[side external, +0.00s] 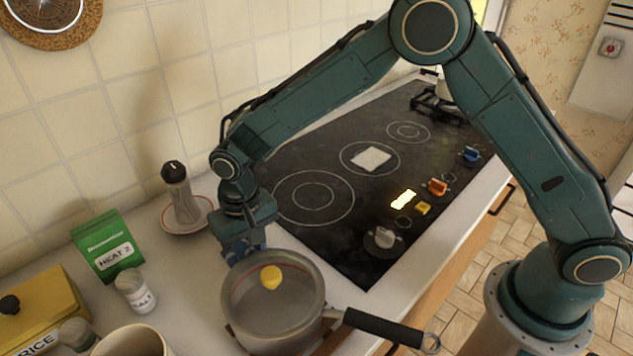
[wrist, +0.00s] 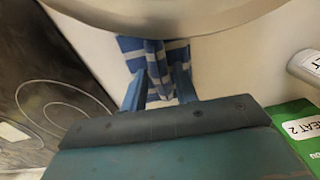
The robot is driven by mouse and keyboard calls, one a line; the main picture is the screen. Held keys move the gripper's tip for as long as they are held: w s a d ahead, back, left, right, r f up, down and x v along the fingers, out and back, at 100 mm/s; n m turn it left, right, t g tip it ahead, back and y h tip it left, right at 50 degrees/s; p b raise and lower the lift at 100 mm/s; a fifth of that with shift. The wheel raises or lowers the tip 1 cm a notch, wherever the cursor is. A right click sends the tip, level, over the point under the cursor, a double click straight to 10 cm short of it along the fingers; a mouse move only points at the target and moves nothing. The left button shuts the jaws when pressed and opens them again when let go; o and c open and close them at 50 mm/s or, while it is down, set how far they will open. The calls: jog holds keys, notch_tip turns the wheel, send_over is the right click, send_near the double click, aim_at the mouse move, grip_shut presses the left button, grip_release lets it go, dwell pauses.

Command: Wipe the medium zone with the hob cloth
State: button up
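The hob cloth (wrist: 155,55), blue with pale stripes, lies bunched on the worktop beside the pan in the wrist view. My gripper (wrist: 162,82) is low over it, its fingers spread apart on either side of a fold. In the side external view my gripper (side external: 243,246) is behind the pan's rim; its fingertips and the cloth are mostly hidden there. The medium zone (side external: 345,166) is the middle ring on the black hob (side external: 300,237), between the larger and smaller rings. A pale square patch (side external: 371,158) lies on it.
A grey pan (side external: 285,318) with a yellow item (side external: 270,277) inside stands close to my gripper, its handle (side external: 380,328) pointing right. A pepper mill (side external: 180,195) on a saucer, a green packet (side external: 108,245) and a salt shaker (side external: 136,290) stand nearby. Knobs line the hob's front.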

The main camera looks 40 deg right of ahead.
aim_at(251, 249)
grip_shut()
jog(key=shift+r, duration=0.15)
jog(key=shift+r, duration=3.35)
jog(key=shift+w+d, duration=0.1)
jog(key=shift+d, duration=0.05)
